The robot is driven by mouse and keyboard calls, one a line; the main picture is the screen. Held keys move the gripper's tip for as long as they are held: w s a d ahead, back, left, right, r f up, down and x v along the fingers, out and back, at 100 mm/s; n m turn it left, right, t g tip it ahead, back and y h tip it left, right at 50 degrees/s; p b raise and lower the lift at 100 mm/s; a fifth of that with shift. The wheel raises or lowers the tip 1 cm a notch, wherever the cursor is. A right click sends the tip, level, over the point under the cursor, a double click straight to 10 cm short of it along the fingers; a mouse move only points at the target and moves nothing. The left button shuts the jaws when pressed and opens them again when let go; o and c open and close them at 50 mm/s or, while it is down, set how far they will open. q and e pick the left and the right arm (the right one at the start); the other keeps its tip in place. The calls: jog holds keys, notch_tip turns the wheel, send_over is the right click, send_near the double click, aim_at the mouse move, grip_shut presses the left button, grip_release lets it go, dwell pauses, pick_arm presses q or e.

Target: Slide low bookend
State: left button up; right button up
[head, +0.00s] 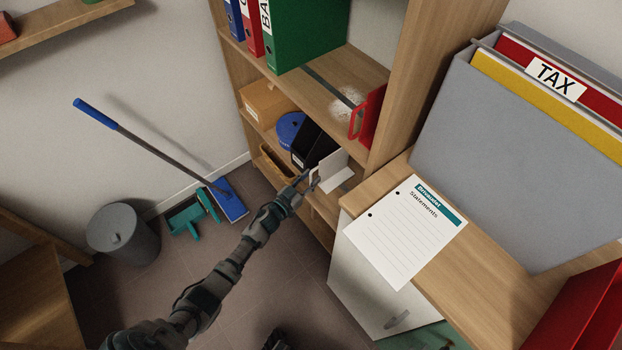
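The low bookend (333,168) is a pale upright plate with a flat foot and a light handle on its left side. It stands on the lower shelf of the wooden bookcase, to the right of black binders (309,145). My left gripper (306,182) reaches in from the lower left and is at the bookend's handle. The fingers are small and overlap the handle, so I cannot tell whether they are closed on it. My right gripper is not clearly visible.
A red bookend (371,117) and binders (308,35) stand on the shelf above. A desk (488,280) with a statements sheet (405,231) and a grey file box (500,150) is at right. A mop (150,143), dustpan (187,220) and bin (124,236) are at left.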

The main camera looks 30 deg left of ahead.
pick_arm(q)
jog(key=s+a, duration=0.2)
jog(key=s, duration=0.9)
jog(key=shift+s, duration=0.4)
